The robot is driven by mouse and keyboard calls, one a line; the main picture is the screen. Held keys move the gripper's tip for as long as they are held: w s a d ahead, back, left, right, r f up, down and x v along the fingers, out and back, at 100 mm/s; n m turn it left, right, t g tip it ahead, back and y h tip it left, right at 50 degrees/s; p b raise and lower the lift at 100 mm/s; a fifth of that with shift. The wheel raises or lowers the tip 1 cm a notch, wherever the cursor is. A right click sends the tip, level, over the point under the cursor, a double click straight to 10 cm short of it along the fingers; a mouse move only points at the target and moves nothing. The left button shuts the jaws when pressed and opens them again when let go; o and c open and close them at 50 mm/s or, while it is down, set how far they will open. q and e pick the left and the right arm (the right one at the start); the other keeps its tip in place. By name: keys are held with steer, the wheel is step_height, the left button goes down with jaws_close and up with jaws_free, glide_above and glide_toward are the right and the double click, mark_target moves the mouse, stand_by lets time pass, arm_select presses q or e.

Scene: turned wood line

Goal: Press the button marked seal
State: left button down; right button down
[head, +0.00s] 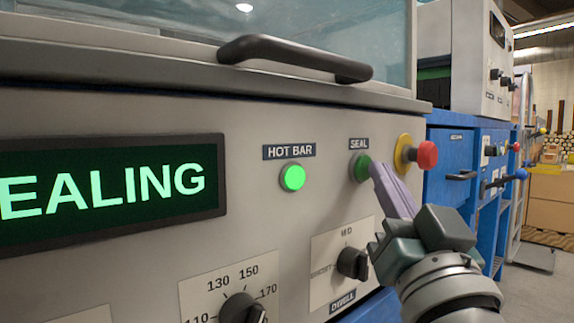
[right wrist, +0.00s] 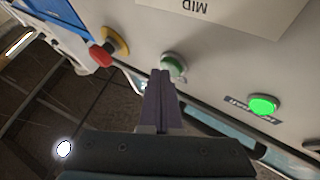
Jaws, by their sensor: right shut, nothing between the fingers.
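The green seal button (head: 361,168) sits on the grey machine panel under a dark label reading SEAL (head: 359,144). In the right wrist view the green button (right wrist: 174,64) is just beyond my fingertips. My right gripper (head: 376,168) is shut and empty, its purple fingers pointing at the button's right side. The tips are at or very close to the button; I cannot tell whether they touch. It also shows in the right wrist view (right wrist: 161,74). A display (head: 110,188) shows green letters "EALING", cut off at the left. My left gripper is not in view.
A lit green HOT BAR lamp (head: 292,177) is left of the button. A red mushroom button on a yellow base (head: 427,154) is close on the right. A dwell knob (head: 352,263) and a numbered dial (head: 241,308) are below. A black handle (head: 295,58) juts out above.

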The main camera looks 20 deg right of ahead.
steer(key=shift+s+d+p, duration=0.2)
steer(key=shift+s+p, duration=0.1)
steer(key=shift+s, duration=0.25)
steer(key=shift+s, duration=0.1)
steer(key=s, duration=0.1)
steer(key=s+d+p, duration=0.1)
steer(key=s, duration=0.1)
steer(key=s+d+p, duration=0.1)
steer(key=shift+s, duration=0.25)
stand_by(0.4)
